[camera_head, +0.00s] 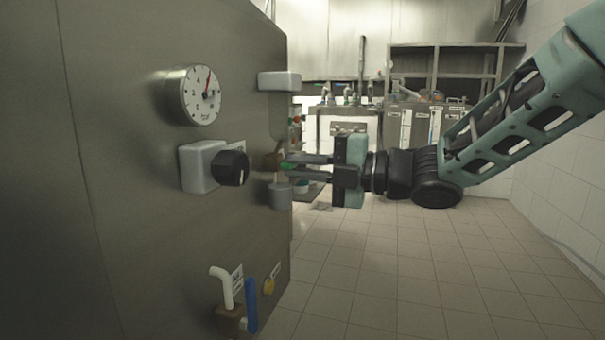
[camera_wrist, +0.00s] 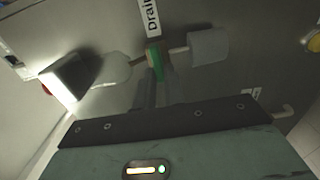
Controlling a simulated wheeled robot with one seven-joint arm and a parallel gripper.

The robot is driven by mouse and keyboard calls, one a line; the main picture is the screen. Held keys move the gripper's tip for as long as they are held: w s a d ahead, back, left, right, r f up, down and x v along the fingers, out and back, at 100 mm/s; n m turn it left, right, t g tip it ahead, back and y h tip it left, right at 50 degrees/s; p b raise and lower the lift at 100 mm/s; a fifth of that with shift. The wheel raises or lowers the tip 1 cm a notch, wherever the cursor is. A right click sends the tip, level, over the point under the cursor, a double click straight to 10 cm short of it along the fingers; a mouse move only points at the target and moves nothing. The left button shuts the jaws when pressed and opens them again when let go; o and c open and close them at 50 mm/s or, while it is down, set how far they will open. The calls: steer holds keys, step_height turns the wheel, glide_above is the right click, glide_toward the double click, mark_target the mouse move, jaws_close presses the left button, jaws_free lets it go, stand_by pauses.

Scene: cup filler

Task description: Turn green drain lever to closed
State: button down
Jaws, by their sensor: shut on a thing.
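The green drain lever (camera_head: 288,166) sits on the side of the steel machine, between two pale fittings. It also shows in the wrist view (camera_wrist: 155,54), just below a white label reading "Drain" (camera_wrist: 152,18). My gripper (camera_head: 292,164) reaches in from the right, its two dark fingers pointing left at the lever. In the wrist view my gripper (camera_wrist: 156,76) has its fingers close together at the lever's near end, shut on it. The fingers hide part of the lever, and its exact angle is hard to tell.
The steel machine (camera_head: 130,250) fills the left, with a round gauge (camera_head: 201,95) and a black knob (camera_head: 231,168) on its front. A pale block (camera_head: 279,81) juts out above the lever and a grey cylinder (camera_head: 280,196) hangs below it. Tiled floor (camera_head: 400,270) is clear at right.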

steer(key=shift+f, duration=0.1)
stand_by(0.3)
steer(key=c, duration=1.5)
jaws_free()
steer(key=p+v, duration=0.4)
steer(key=v, duration=1.3)
steer(key=shift+d, duration=0.2)
